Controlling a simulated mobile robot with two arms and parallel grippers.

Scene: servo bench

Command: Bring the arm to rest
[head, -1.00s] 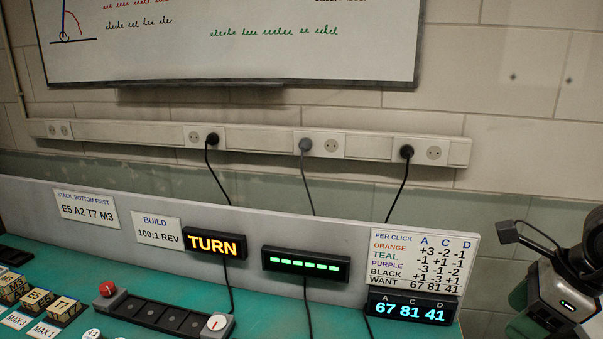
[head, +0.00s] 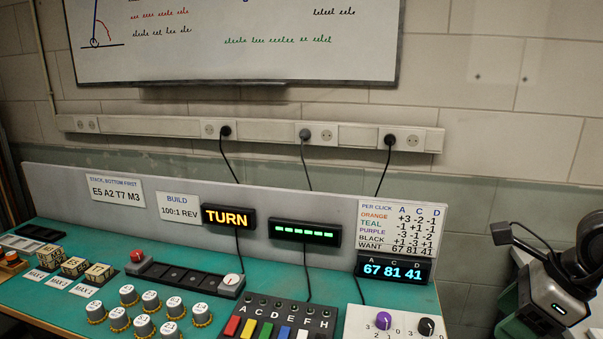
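My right arm's wrist (head: 553,298) shows at the right edge of the head view, off the right end of the bench. It is a grey and black block with a small lit strip and a small dark camera on a stalk. Its fingers cannot be made out, so I cannot tell whether that gripper is open or shut. My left gripper and arm are out of view. The teal bench (head: 85,248) holds a display reading TURN (head: 228,216), a green dash display (head: 305,233) and a blue display reading 67 81 41 (head: 393,268).
Several white knobs (head: 143,325) stand at the front. A black strip (head: 183,278) with a red knob and white dial lies behind them. Coloured keys (head: 265,327) sit on a panel at the front middle. A white panel has purple (head: 383,320) and black (head: 426,326) knobs. Labelled blocks (head: 75,266) are left.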

